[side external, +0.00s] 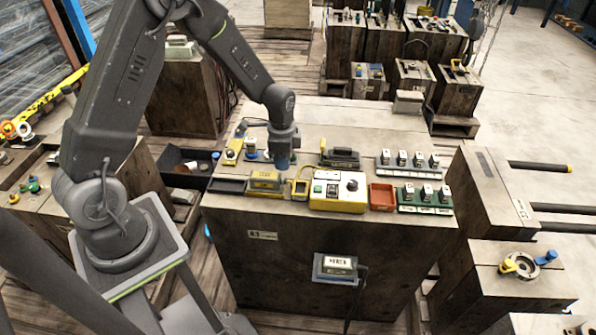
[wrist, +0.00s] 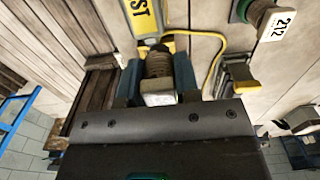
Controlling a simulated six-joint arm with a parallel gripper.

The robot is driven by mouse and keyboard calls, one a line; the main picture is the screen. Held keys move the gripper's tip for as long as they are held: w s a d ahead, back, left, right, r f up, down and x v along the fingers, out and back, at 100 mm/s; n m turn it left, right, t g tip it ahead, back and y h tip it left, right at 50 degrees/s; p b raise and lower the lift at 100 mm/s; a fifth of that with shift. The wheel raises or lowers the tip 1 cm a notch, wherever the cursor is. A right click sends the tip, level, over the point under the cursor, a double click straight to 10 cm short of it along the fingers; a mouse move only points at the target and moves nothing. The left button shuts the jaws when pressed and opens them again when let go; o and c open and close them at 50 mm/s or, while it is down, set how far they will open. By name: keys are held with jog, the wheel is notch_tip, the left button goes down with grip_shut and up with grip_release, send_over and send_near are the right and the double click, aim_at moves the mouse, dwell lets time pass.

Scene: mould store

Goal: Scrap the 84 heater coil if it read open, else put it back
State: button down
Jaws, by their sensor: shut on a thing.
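My gripper (side external: 282,162) is over the back left part of the wooden bench. In the wrist view my gripper (wrist: 158,82) has its two blue-grey fingers closed on a heater coil (wrist: 158,66), a ribbed dark cylinder with a pale block at the near end. I cannot read a number on it. A yellow unit with a white panel and a dial (side external: 338,190) stands at the bench front; I cannot make out any reading. Several coils stand on a green rack (side external: 425,209) and on a grey rack (side external: 407,173) at the right. A small red tray (side external: 382,197) sits beside the green rack.
A black case (side external: 340,157) lies behind. A dark bin (side external: 186,184) is left of the bench.

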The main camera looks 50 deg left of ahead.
jog(key=s+a+r, duration=0.3)
jog(key=a+r, duration=0.1)
jog(key=a, duration=0.1)
jog(key=w+d, duration=0.5)
jog(key=w, duration=0.1)
jog(key=w+d+f, duration=0.1)
jog(key=w+d, duration=0.4)
jog(key=w, duration=0.1)
jog(key=w+d+f, duration=0.1)
jog(key=w+d, duration=0.4)
jog(key=w, duration=0.1)
jog(key=shift+f, duration=0.15)
jog(key=w+d+f, duration=0.1)
jog(key=w+d, duration=0.2)
jog(key=d, duration=0.7)
jog(key=shift+t+h, duration=0.3)
jog(key=shift+t, duration=0.1)
jog(key=shift+w+f, duration=0.2)
jog(key=shift+f, duration=3.8)
jog(key=c, duration=0.8)
grip_release()
